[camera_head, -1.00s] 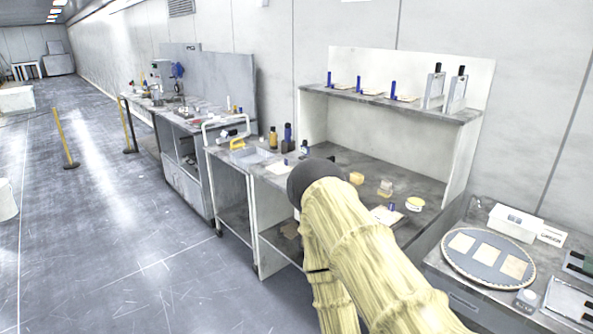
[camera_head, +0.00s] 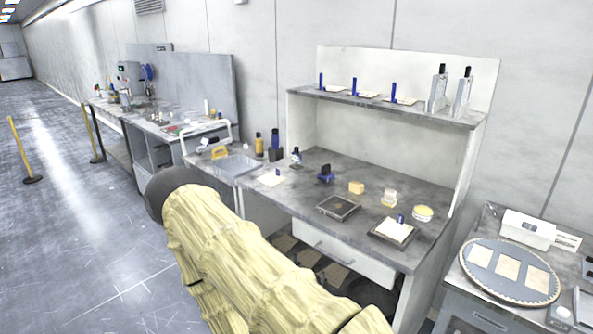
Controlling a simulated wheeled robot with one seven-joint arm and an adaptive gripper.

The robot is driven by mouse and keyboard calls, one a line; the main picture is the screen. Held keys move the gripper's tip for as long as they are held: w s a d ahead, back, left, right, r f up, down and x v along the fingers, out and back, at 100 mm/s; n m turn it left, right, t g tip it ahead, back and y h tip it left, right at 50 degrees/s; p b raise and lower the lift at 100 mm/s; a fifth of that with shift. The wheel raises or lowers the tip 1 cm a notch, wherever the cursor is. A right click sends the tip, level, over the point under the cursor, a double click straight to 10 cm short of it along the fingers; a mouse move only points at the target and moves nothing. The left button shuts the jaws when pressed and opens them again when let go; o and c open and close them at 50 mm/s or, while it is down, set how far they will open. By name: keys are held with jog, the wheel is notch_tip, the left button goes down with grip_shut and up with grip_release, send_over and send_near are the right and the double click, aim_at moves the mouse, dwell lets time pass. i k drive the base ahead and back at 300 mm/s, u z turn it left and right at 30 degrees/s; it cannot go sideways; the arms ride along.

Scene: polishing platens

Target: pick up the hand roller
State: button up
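My arm in its yellow ribbed sleeve crosses the lower middle of the head view, with a dark rounded joint at its upper left end. My gripper cannot be made out. I cannot pick out the hand roller with certainty. A small blue and black tool (camera_head: 325,174) stands on the workbench (camera_head: 300,202), and a small white and dark item (camera_head: 219,151) lies by the cart's handle; either is too small to name. A dark square plate (camera_head: 338,207) lies near the bench's front edge. My arm hides part of the bench's lower left.
Yellow blocks (camera_head: 356,187) and a round yellow-lidded tin (camera_head: 423,213) sit on the bench. A shelf (camera_head: 375,101) above holds upright tools. A side table at right carries a round platen (camera_head: 487,288) and a white box (camera_head: 527,229). The floor (camera_head: 70,230) at left is open.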

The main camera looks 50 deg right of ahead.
aim_at(326, 173)
jog(key=z, duration=0.05)
jog(key=i, duration=0.6)
jog(key=z, duration=0.85)
jog(key=i, duration=0.45)
jog(key=z, duration=0.4)
